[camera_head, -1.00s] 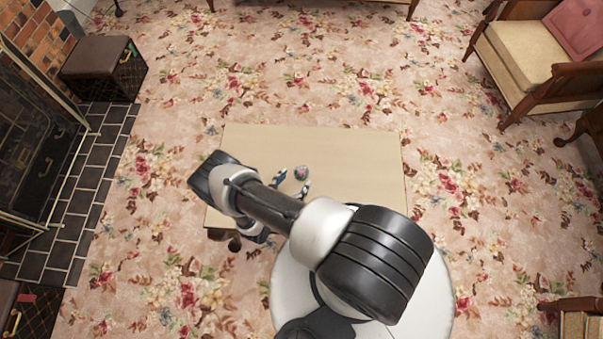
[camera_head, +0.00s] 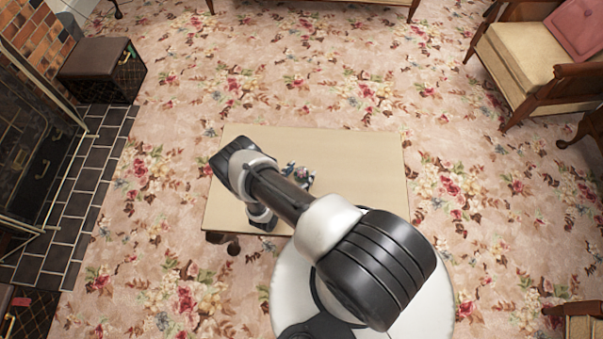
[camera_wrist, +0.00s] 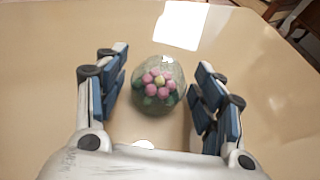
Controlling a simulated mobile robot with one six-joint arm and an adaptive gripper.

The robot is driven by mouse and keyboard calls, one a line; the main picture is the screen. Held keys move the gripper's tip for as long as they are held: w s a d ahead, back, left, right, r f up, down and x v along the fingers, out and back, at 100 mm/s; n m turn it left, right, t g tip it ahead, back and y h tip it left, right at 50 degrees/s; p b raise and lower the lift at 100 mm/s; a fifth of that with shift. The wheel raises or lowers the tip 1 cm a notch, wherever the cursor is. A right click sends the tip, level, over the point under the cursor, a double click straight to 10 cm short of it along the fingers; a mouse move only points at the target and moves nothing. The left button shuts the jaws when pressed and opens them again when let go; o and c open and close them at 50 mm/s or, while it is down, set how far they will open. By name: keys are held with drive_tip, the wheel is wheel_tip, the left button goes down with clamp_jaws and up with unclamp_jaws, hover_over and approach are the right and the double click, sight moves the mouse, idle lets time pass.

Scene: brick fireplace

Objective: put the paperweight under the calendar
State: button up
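The paperweight (camera_wrist: 158,84) is a clear round glass dome with pink flowers and green leaves inside. It rests on the cream table (camera_head: 365,175) and shows in the wrist view between my fingers. My gripper (camera_wrist: 158,88) is open, with one blue-padded finger on each side of the paperweight and a gap at both sides. In the head view, my arm partly hides the gripper and the paperweight (camera_head: 305,176). I see no clear calendar. A bright white patch lies on the tabletop beyond the paperweight in the wrist view; I cannot tell whether it is a reflection.
The tabletop is otherwise bare, with free room at its right. A wooden armchair (camera_head: 520,65) with a pink cushion stands at upper right. A dark box-like stool (camera_head: 102,70) stands by the fireplace at left. Floral carpet surrounds the table.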

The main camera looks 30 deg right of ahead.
drive_tip(key=c, duration=1.2)
drive_tip(key=shift+o, duration=0.2)
drive_tip(key=shift+r, duration=0.1)
